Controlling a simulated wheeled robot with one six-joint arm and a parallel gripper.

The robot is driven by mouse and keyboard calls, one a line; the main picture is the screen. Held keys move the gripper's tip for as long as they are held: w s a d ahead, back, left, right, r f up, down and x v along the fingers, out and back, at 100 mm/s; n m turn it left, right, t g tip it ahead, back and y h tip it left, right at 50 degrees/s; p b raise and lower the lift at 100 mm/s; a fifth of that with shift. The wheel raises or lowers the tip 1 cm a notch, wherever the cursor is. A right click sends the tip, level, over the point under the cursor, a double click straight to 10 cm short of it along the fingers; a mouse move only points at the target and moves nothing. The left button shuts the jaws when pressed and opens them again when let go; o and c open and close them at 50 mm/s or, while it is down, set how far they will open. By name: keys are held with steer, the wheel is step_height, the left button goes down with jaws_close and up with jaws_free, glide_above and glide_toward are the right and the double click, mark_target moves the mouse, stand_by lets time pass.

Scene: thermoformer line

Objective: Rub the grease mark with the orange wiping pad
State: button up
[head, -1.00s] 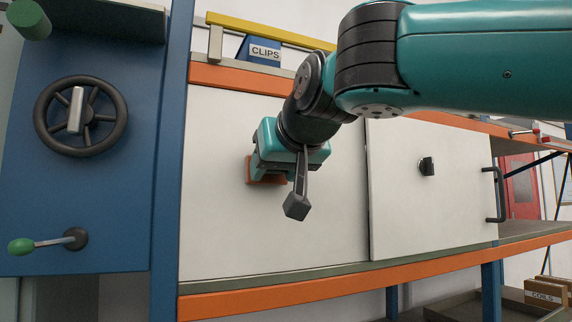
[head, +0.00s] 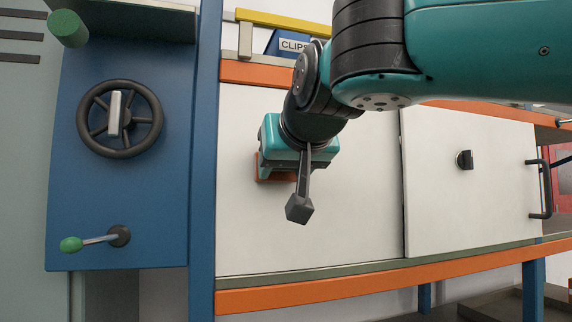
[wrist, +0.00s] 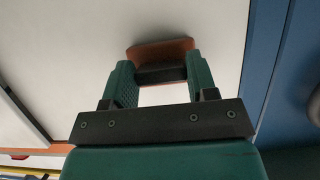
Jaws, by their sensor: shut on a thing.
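My gripper (wrist: 159,68) is shut on the orange wiping pad (wrist: 160,48) by a dark block on its back, between the two green fingers. In the head view the pad (head: 262,168) shows as an orange edge behind my gripper. The pad lies at the white panel (head: 345,215), apparently flat against it, though contact cannot be clearly told. I see no grease mark on the visible panel; the pad and gripper hide part of the surface.
A blue panel with a black handwheel (head: 120,118) and a green-knobbed lever (head: 95,241) stands at left, beyond a blue post (head: 203,200). A sliding door (head: 470,205) with a dark handle (head: 543,190) is at right. A blue CLIPS bin (head: 290,44) sits above.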

steer(key=shift+s+d+r+b, duration=0.1)
steer(key=shift+s+d+b, duration=0.15)
steer(key=shift+s, duration=0.65)
steer(key=shift+s+d+f+b, duration=0.1)
steer(key=shift+s+d, duration=0.2)
steer(key=shift+s, duration=0.6)
steer(key=shift+s+d+r+b, duration=0.1)
steer(key=shift+s+d+b, duration=0.15)
steer(key=shift+s, duration=0.65)
steer(key=shift+s, duration=0.1)
steer(key=shift+s+d, duration=0.25)
steer(key=shift+s, duration=0.45)
steer(key=shift+s+d, duration=0.2)
steer(key=shift+s, duration=0.45)
